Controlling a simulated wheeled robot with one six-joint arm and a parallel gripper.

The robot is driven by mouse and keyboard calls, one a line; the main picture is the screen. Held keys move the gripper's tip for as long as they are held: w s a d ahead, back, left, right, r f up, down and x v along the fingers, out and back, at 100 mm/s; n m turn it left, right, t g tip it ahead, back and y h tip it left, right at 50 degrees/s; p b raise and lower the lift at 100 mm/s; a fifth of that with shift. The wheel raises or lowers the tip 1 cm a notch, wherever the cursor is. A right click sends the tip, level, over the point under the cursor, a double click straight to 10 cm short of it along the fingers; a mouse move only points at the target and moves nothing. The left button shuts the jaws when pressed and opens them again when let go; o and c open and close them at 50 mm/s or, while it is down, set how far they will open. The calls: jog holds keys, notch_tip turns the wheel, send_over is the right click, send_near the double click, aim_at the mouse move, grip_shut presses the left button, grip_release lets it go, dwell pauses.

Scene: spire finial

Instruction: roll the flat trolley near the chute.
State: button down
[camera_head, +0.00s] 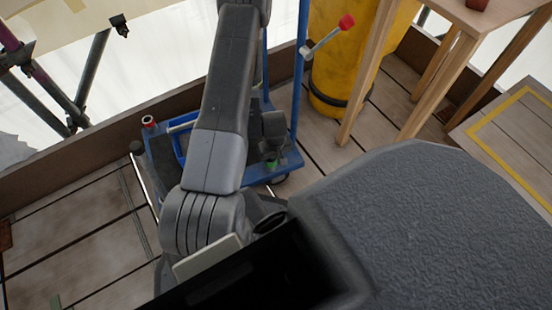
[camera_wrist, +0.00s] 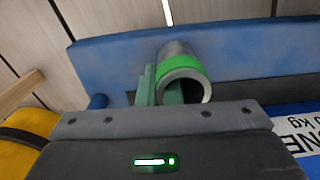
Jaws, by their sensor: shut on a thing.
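The flat trolley (camera_head: 291,161) is blue and stands on the plank floor, partly hidden behind my arm. Its blue edge (camera_wrist: 240,45) crosses the wrist view. A short grey tube with a green band (camera_wrist: 182,70) sits at that edge; its green part (camera_head: 271,164) shows in the head view. My gripper (camera_head: 271,146) is at this tube. Its greenish fingers (camera_wrist: 158,88) are shut on the tube, though the exact contact is partly hidden. The yellow chute (camera_head: 335,70) stands upright just behind and right of the trolley, with a narrow gap between.
A wooden table (camera_head: 455,45) stands right of the chute, with its legs close by. A low board (camera_head: 90,160) edges the platform behind the trolley, with scaffold poles (camera_head: 93,70) beyond. A yellow-marked panel (camera_head: 500,130) lies at right. Planks at left are mostly clear.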

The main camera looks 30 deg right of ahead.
jog(key=c, duration=1.5)
grip_release()
jog(key=shift+w+d, duration=0.2)
jog(key=shift+w, duration=0.35)
jog(key=shift+r, duration=0.1)
jog(key=r+p, duration=0.3)
jog(key=r, duration=0.1)
jog(key=r+p, duration=0.4)
jog(key=r, duration=0.1)
jog(key=r+p, duration=0.3)
jog(key=r, duration=0.1)
jog(key=shift+s+a+r, duration=0.1)
jog(key=shift+s+r, duration=0.2)
jog(key=shift+s, duration=0.1)
jog(key=shift+f, duration=0.1)
notch_tip(320, 180, down, 14)
jog(key=b, duration=1)
jog(key=shift+r, duration=0.25)
